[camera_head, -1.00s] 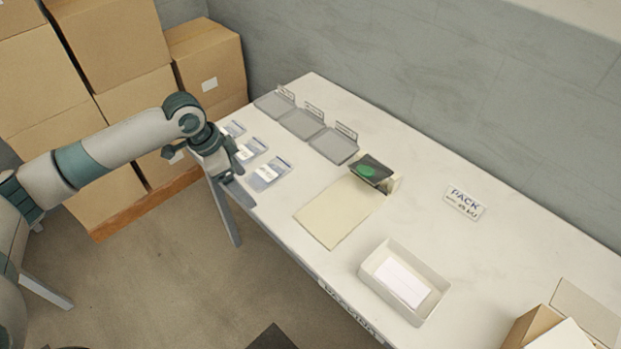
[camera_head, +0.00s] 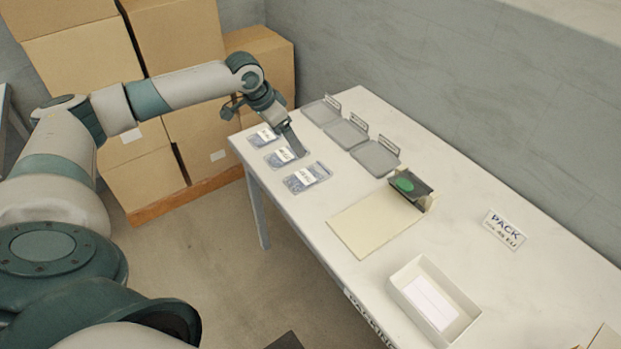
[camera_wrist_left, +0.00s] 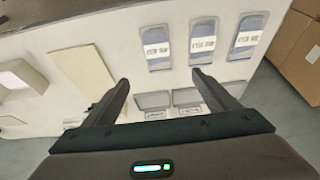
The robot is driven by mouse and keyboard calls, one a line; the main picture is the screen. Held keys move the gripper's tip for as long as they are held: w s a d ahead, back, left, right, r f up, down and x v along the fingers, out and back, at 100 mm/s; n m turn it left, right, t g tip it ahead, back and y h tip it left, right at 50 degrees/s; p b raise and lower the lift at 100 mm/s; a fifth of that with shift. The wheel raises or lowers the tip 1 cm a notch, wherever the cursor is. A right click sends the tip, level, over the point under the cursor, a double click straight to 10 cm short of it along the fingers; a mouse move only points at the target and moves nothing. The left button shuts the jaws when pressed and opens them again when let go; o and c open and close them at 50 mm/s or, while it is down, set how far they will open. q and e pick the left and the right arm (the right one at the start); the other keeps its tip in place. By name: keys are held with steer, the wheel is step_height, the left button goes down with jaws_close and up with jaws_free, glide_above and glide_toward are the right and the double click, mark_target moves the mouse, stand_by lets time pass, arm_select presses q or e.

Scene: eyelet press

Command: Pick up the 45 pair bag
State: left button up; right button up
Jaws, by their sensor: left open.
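Three small clear bags with white labels lie in a row on the table's left part: a far one (camera_head: 263,137), a middle one (camera_head: 283,157) and a near one (camera_head: 307,177). Their label print is too small to read, so I cannot tell which is the 45 pair bag. The left wrist view shows them as a left (camera_wrist_left: 157,50), middle (camera_wrist_left: 203,42) and right one (camera_wrist_left: 246,36). My left gripper (camera_head: 297,149) is above the table beside the middle bag, partly covering it. In the wrist view its two fingers (camera_wrist_left: 160,77) are apart with nothing between them. My right gripper is not seen.
Three grey trays (camera_head: 376,158) with label cards stand behind the bags. A white bin (camera_head: 402,288) and a PACK sign (camera_head: 504,229) are further right. Cartons (camera_head: 262,65) stand behind my arm.

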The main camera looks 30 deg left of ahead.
arm_select(q)
steer(key=p, duration=0.3)
glide_above(302, 177)
step_height(302, 177, down, 11)
steer(key=shift+s+r, duration=0.15)
steer(key=shift+r, duration=0.05)
steer(key=shift+f, duration=0.35)
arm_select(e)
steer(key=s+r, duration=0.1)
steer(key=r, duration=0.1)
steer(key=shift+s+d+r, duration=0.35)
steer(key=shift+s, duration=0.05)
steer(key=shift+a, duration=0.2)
